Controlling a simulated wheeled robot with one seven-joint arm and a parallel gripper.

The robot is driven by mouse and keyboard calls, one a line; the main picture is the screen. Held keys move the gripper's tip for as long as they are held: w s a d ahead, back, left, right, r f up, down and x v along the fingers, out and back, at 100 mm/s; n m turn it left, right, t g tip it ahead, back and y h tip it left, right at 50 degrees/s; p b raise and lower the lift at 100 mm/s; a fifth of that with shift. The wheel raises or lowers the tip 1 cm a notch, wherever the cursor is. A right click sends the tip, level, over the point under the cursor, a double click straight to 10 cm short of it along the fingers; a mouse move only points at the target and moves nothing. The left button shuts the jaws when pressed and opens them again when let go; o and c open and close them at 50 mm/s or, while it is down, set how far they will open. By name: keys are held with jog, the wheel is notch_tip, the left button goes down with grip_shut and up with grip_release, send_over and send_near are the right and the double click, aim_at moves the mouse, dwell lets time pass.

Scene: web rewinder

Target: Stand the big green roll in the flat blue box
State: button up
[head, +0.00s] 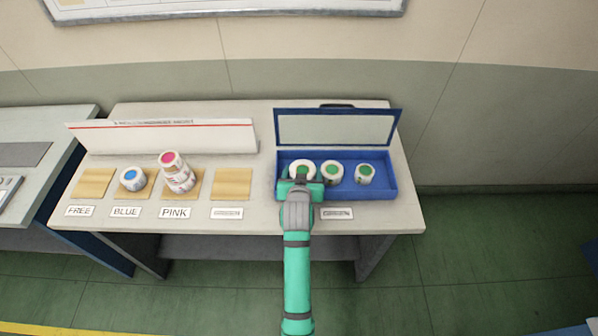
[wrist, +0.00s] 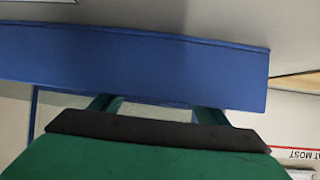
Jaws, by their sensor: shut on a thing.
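The flat blue box (head: 388,188) stands at the right of the table with its lid up. Three white rolls with green ends stand in it. The leftmost, which looks the widest, is the big green roll (head: 302,166), at the box's left end. My gripper (head: 301,182) reaches over the box's front wall and is shut on this roll, hiding its lower front. Whether its base touches the box floor cannot be told. In the wrist view a blue box wall (wrist: 130,65) crosses in front of my gripper (wrist: 155,110), and a pale surface shows between the fingers.
The middle green roll (head: 332,172) is close beside the held one; the right green roll (head: 365,174) stands farther off.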

jog(key=o, duration=0.9)
jog(key=shift+a, duration=0.25)
